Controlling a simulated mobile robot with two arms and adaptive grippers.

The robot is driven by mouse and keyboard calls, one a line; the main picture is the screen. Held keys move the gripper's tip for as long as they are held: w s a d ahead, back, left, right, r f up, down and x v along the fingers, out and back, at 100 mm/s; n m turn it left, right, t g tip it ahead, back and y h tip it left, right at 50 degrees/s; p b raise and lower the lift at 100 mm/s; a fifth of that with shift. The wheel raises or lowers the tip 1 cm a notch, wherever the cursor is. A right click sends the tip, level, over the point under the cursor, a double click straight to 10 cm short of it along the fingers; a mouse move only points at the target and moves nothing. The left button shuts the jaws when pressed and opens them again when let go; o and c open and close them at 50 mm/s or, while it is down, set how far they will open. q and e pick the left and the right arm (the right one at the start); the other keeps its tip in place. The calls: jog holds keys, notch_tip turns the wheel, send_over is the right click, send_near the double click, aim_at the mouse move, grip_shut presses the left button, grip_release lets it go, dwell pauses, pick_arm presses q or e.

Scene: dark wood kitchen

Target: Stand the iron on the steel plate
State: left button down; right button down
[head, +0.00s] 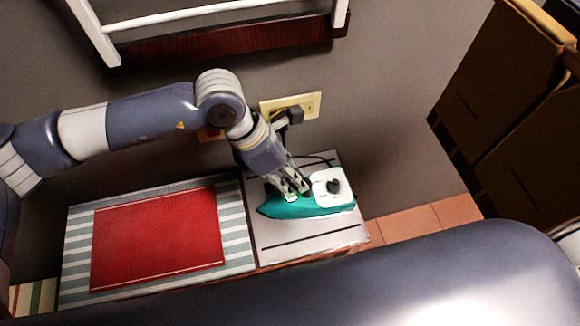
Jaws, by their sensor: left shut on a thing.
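The iron (312,206) is teal with a white rear part and a dark knob. It lies at the steel plate (290,244), its pointed tip toward the left. The plate is a pale square with dark lines, at the right end of the ironing surface. My left gripper (291,192) reaches down from the upper left and is shut on the iron at its upper side. The fingers hide part of the iron. Whether the iron touches the plate or is held just above it, I cannot tell. My right gripper is not in view.
A striped board cover (235,222) with a red panel (160,238) lies left of the plate. A wall outlet with a plug (292,112) is behind, with a dark cord near the plate. Brown cabinets (500,85) stand at the right. A white frame (220,12) hangs above.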

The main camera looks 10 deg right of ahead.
pick_arm(q)
jog(key=shift+d, duration=0.15)
jog(key=c, duration=1.4)
grip_release()
jog(key=shift+r, duration=0.1)
jog(key=shift+w+a+r, duration=0.1)
jog(key=shift+a+r, duration=0.15)
jog(key=shift+a, duration=0.05)
jog(key=b+v, duration=0.2)
jog(key=v, duration=0.9)
jog(key=shift+r, duration=0.15)
